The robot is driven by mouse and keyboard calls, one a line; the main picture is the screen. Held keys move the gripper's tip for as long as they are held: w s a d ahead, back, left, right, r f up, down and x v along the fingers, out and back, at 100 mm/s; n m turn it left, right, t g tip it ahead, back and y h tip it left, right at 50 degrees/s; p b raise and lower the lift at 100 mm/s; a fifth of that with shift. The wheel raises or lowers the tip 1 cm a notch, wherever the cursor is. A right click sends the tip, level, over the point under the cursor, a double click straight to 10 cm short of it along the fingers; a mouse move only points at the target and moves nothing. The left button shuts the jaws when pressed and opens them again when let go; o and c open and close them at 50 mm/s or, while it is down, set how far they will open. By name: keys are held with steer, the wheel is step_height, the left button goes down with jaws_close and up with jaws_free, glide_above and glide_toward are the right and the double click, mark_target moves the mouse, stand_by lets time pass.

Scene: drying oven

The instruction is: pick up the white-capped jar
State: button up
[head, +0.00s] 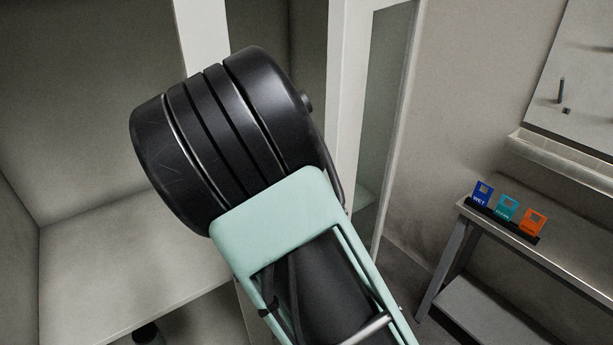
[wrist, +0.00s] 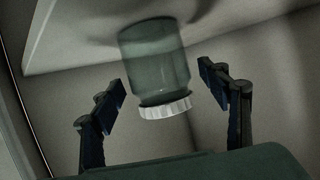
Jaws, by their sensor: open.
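The white-capped jar (wrist: 156,66) is in the upper middle of the wrist view. Its body is greenish and see-through, and its ridged white cap (wrist: 166,108) points down in the picture. Its base meets a pale surface (wrist: 85,28) at the top of the picture. My gripper (wrist: 163,82) is open, with one dark finger on each side of the jar in the picture. Gaps show between both fingers and the jar; I cannot tell how far the jar lies in depth. In the head view my own arm hides the fingers, and the jar is not visible.
In the head view, pale cabinet walls and a light shelf (head: 120,265) surround my arm, with a white upright (head: 350,85) close on the right. A side table (head: 535,250) at the right holds blue, teal and orange cards (head: 507,207).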

steer(key=shift+b+x, duration=0.7)
steer(key=shift+x, duration=3.2)
steer(key=c, duration=1.5)
steer(key=shift+c, duration=0.6)
